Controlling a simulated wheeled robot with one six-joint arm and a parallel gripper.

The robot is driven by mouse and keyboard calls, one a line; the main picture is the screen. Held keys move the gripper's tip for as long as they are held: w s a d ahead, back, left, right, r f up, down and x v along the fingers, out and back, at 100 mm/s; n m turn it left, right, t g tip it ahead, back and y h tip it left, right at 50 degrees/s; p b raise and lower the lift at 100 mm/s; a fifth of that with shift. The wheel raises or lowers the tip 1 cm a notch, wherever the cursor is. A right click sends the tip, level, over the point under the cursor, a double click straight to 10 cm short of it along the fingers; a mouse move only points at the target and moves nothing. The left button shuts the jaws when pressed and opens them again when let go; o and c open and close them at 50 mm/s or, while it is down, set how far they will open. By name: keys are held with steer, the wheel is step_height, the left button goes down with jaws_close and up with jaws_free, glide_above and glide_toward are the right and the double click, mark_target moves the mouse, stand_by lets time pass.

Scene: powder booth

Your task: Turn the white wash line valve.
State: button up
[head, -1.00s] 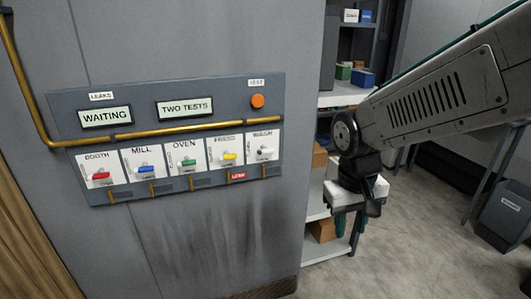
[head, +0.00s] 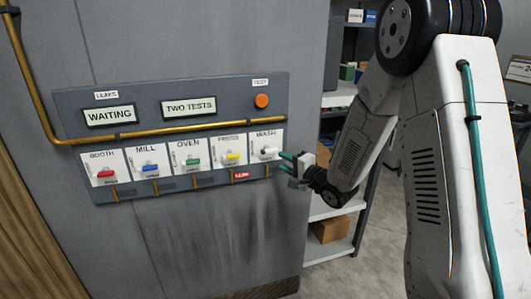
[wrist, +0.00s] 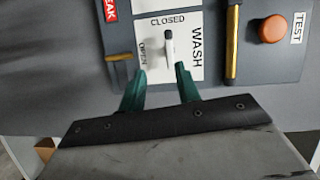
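The white wash valve handle (head: 268,151) is on the rightmost plate of the wall panel, under the label WASH. In the wrist view the handle (wrist: 168,46) points toward the word CLOSED, and the word OPEN is at the plate's left side. My gripper (head: 287,163) is just right of the plate in the head view. In the wrist view its two green fingers (wrist: 161,73) are apart, with the handle ahead of the gap between them. Nothing is held. Contact with the handle cannot be made out.
Red (head: 106,173), blue (head: 151,167), green (head: 193,162) and yellow (head: 233,157) valves sit to the left. A brass pipe (head: 160,133) crosses above them. An orange TEST button (head: 261,101) and displays reading WAITING and TWO TESTS are higher. A red leak tag (head: 241,175) is below the yellow valve.

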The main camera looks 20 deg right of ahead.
mark_target(272, 152)
steer(key=shift+m, duration=0.5)
steer(key=x, duration=0.2)
steer(key=r+x, duration=0.1)
steer(key=x, duration=0.5)
steer(key=shift+s+a+r, duration=0.1)
steer(key=shift+a+r, duration=0.1)
steer(key=shift+r, duration=0.1)
